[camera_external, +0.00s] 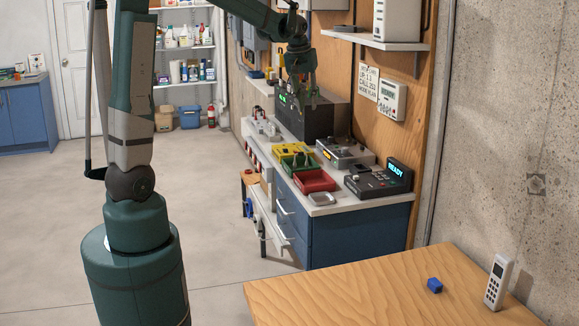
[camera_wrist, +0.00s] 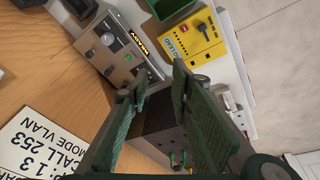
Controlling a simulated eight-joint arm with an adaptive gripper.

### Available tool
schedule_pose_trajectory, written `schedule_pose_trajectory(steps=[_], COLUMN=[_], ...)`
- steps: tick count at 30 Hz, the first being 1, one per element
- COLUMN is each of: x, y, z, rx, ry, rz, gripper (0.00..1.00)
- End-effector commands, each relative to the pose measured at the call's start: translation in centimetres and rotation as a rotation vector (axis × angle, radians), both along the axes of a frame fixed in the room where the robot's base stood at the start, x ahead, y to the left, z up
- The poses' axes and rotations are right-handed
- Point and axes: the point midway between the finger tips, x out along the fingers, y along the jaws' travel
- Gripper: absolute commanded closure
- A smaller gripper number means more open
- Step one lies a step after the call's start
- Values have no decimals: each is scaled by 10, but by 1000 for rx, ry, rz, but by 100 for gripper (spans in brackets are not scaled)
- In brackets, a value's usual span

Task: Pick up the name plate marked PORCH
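No name plate that reads PORCH can be made out in either view. My gripper (camera_external: 300,92) hangs above the bench near a black box (camera_external: 326,122) in the external view. In the wrist view my gripper (camera_wrist: 161,76) has its two green fingers apart, with nothing held between them. The black box (camera_wrist: 157,128) shows below and between the fingers.
Red tray (camera_external: 315,181), green tray (camera_external: 290,166) and a READY console (camera_external: 372,183) crowd the blue-drawer bench. A printed sign (camera_external: 369,82) and white wall unit (camera_external: 392,100) hang on the wood panel beneath a shelf (camera_external: 377,41).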

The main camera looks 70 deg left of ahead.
Motion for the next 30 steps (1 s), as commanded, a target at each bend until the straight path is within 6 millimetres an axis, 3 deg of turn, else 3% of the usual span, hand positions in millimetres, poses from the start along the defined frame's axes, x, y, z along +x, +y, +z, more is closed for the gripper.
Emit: schedule_pose_trajectory(steps=[3,14,30], x=[5,7,-16], y=[34,128,256], z=[-1,-19,-59], rx=[-15,-63,-128], ry=[14,57,113], rz=[55,212,428], gripper=[78,78,78])
